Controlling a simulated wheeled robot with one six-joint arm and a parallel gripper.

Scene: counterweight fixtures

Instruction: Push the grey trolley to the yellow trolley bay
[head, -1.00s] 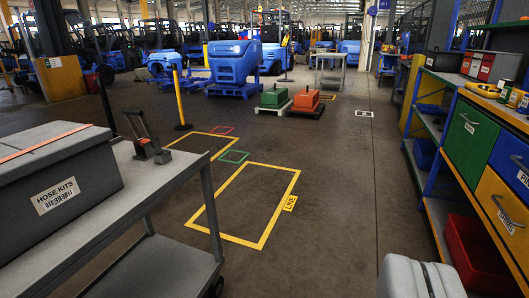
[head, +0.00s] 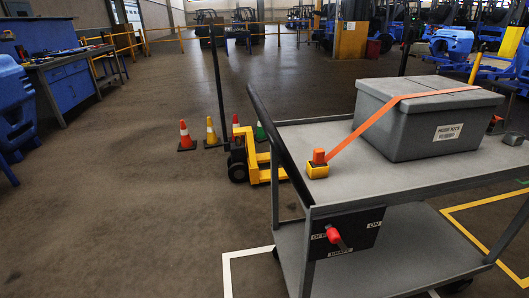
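The grey trolley (head: 410,190) stands at the right, with an upper and a lower shelf and a black push bar (head: 280,140) at its near left end. A lidded grey box (head: 425,125) sits on its top shelf, with an orange strap (head: 395,112) running to a yellow-and-orange piece (head: 318,165). A black panel marked OFF and ON carries a red-knobbed lever (head: 333,236); the knob appears nearer OFF. Yellow floor lines (head: 478,203) show beyond and right of the trolley, partly hidden by it. A white floor outline (head: 226,270) shows at its near end. My gripper is not in view.
A yellow pallet truck (head: 250,160) stands behind the trolley's left end. Cones, one red (head: 184,136) and one yellow (head: 211,132), stand beside it. A workbench (head: 60,80) is at the far left. The floor left of the trolley is clear.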

